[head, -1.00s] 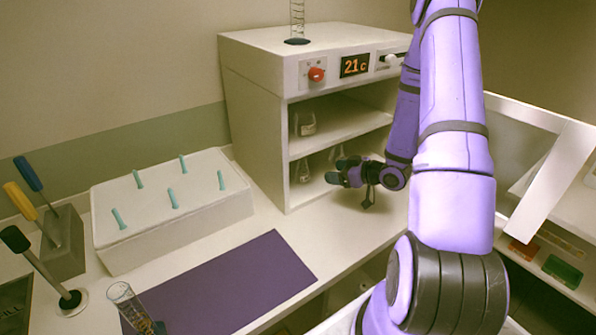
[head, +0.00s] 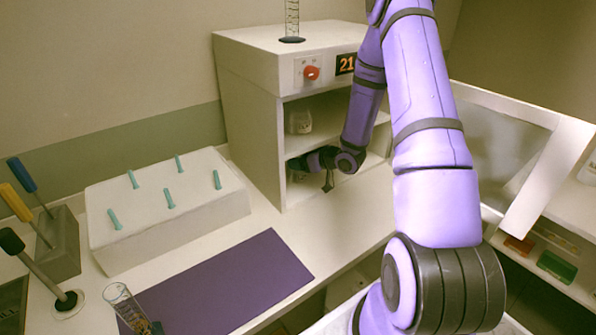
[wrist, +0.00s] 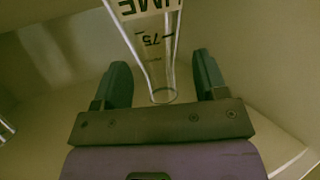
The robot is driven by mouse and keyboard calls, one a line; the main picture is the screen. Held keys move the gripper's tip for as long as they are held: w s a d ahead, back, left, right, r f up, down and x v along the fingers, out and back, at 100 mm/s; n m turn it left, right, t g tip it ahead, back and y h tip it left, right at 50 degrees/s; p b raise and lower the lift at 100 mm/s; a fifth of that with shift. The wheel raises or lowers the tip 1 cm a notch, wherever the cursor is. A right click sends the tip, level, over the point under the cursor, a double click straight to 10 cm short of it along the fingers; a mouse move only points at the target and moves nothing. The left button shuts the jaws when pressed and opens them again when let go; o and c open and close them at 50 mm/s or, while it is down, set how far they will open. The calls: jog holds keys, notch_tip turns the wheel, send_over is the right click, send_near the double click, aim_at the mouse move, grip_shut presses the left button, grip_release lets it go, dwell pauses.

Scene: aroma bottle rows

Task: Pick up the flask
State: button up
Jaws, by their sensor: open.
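A clear glass flask (wrist: 148,50) with dark printed lettering and a 75 mark shows in the wrist view. Its narrow end appears between the two dark fingers of my gripper (wrist: 160,77), with gaps on both sides. My gripper is open and holds nothing. In the head view, my gripper (head: 303,162) reaches into the lower shelf of the white cabinet (head: 250,130), and the glassware there is mostly hidden behind it. Another clear flask (head: 299,122) stands on the upper shelf.
The cabinet's side walls and the shelf above close in around my gripper. A glass cylinder (head: 292,20) stands on top of the cabinet. A white rack (head: 170,235) with teal pegs and a purple mat (head: 225,285) lie to the left on the counter.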

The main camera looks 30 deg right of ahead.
jog(key=shift+w+a+f, duration=0.15)
jog(key=shift+w+f, duration=0.1)
jog(key=shift+w, duration=0.1)
jog(key=c, duration=1)
